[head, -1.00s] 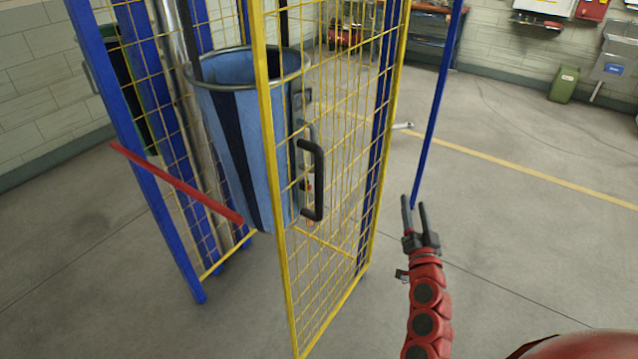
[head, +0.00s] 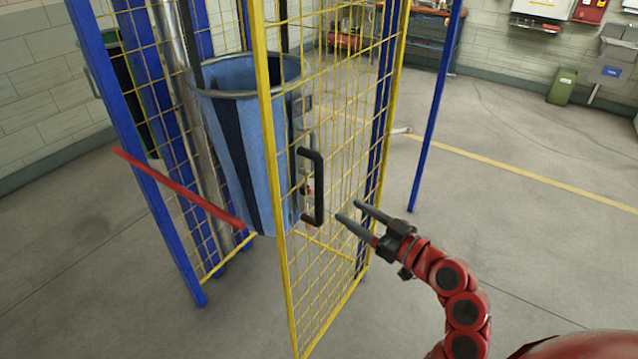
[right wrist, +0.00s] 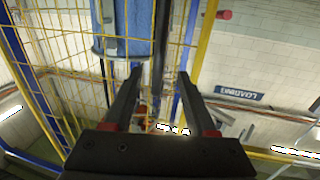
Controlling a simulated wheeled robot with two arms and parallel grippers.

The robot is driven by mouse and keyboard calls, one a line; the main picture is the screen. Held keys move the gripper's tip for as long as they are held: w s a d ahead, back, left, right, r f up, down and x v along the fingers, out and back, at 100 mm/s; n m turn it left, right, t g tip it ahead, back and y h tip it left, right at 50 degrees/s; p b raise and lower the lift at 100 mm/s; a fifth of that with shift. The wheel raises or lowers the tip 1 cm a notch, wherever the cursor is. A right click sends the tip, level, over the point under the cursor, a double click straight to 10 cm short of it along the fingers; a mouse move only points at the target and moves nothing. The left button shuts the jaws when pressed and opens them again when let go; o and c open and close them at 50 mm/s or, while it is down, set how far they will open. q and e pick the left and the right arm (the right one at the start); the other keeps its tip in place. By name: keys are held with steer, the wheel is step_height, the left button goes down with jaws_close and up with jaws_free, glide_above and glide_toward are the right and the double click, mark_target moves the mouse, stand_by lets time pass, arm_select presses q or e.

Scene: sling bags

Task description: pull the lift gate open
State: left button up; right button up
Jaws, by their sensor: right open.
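The lift gate (head: 347,262) is a yellow-framed wire mesh panel standing upright in the middle of the head view. Its black D-shaped handle (head: 319,187) is on the near side, by the panel's left post. My right gripper (head: 349,210) is open and empty. Its fingertips point left toward the handle, a little to its right and apart from it in the picture. In the right wrist view the open fingers (right wrist: 160,73) point at mesh, and a dark upright bar shows between and beyond them; I cannot tell whether it is the handle. My left gripper is out of view.
A blue striped bag (head: 228,125) hangs behind the gate among blue posts (head: 437,110). A red bar (head: 180,190) crosses the left opening. A green bin (head: 563,86) stands far right.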

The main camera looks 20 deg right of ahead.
mark_target(322, 191)
steer(key=p+x, duration=0.3)
steer(key=x, duration=0.7)
steer(key=shift+w+r+p, duration=0.1)
steer(key=shift+p, duration=0.3)
steer(key=shift+w+a, duration=0.2)
steer(key=shift+w, duration=0.15)
jaws_close()
stand_by(0.4)
